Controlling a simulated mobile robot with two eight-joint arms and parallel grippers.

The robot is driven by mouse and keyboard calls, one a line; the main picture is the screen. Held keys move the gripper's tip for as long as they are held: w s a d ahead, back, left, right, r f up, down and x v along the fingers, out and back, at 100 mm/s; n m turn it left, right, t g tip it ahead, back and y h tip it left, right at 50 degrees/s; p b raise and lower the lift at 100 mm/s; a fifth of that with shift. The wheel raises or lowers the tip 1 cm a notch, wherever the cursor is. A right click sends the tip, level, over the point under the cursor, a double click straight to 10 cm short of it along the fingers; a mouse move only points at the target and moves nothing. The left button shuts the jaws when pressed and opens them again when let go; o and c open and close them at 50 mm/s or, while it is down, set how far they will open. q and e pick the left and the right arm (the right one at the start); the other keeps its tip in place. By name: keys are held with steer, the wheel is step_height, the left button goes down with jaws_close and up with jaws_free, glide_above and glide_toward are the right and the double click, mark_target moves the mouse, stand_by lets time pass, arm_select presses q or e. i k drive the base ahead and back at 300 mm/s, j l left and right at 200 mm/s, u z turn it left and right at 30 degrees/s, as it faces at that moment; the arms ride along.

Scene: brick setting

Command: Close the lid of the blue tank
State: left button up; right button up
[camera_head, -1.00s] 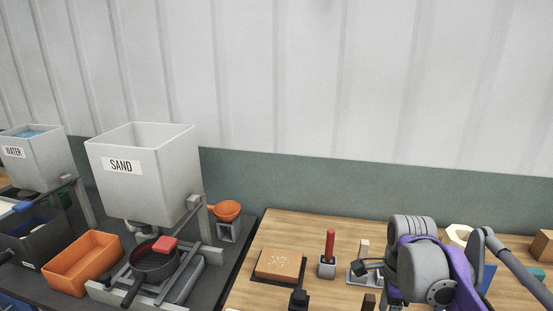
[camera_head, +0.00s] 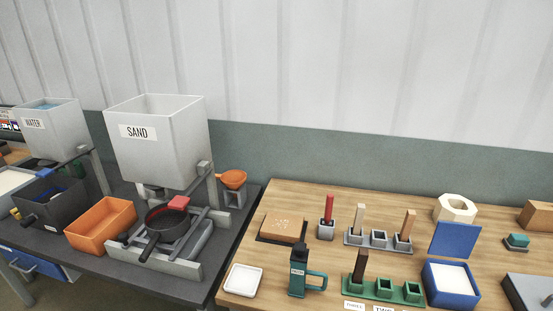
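The blue tank (camera_head: 431,294) stands on the wooden table at the lower right. It is a square blue box with white contents filling its inside. Its blue lid (camera_head: 455,240) stands up, open, at the back edge of the tank. Neither of my grippers is in view, so whether they are open or shut is hidden.
A green block holder (camera_head: 384,288) stands left of the tank, a grey one (camera_head: 378,239) behind it. A white hexagonal ring (camera_head: 441,214) is behind the lid, a teal-topped block (camera_head: 517,242) to its right. A grey box (camera_head: 530,292) stands at the right edge.

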mark_target(450, 240)
steer(key=z, duration=1.5)
